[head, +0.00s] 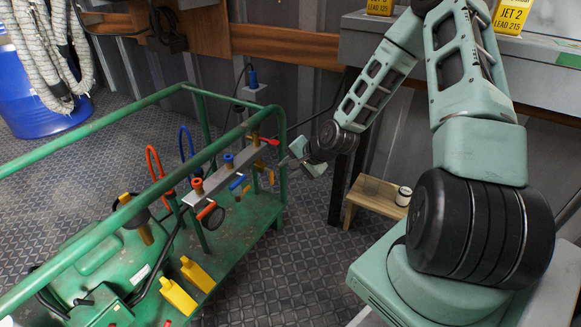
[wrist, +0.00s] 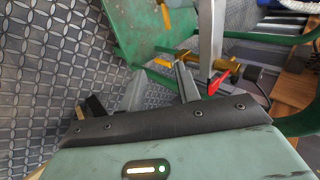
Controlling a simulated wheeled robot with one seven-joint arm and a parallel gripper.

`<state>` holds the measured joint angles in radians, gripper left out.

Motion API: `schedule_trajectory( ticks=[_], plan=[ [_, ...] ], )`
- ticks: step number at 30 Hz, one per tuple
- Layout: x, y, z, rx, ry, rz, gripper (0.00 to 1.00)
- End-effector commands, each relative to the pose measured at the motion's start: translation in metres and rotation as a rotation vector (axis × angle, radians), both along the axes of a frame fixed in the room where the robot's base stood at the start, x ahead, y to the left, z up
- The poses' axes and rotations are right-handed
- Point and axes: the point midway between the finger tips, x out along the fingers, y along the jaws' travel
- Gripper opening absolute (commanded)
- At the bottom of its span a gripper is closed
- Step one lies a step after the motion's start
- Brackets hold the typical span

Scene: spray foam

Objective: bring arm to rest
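My arm reaches from the right side of the head view out toward the green cart (head: 140,200), with a bent elbow at the top. My gripper (head: 288,160) is beside the right end of the cart, just right of the pipe manifold (head: 220,172). In the wrist view my gripper (wrist: 162,82) shows two grey fingers standing apart with nothing held between them. A red valve handle (wrist: 221,80) is just right of the fingers there. It also shows in the head view (head: 269,141), close to the gripper. I cannot tell the exact gap between them.
A small wooden stool (head: 372,196) with a white can (head: 403,196) on it stands right of the gripper. A grey workbench (head: 380,45) is behind my arm. A blue barrel (head: 35,100) with hoses stands far left. The patterned floor (head: 310,265) is open between cart and base.

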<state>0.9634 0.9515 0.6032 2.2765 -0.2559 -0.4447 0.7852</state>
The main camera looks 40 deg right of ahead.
Motion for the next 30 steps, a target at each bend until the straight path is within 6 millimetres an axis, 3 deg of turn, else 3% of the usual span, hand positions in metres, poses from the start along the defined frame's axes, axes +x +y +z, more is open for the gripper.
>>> schedule_trajectory(
  ticks=[14, 17, 20, 23, 30],
  plan=[
    [0.000, 0.000, 0.000, 0.001, 0.000, -0.001, 0.33],
    [0.000, 0.008, 0.004, -0.016, 0.011, 0.035, 0.33],
    [-0.002, 0.035, 0.017, -0.068, 0.040, 0.146, 0.33],
    [-0.012, 0.076, 0.037, -0.155, 0.089, 0.330, 0.33],
    [-0.065, 0.178, 0.096, -0.390, 0.190, 0.816, 0.33]
  ],
)
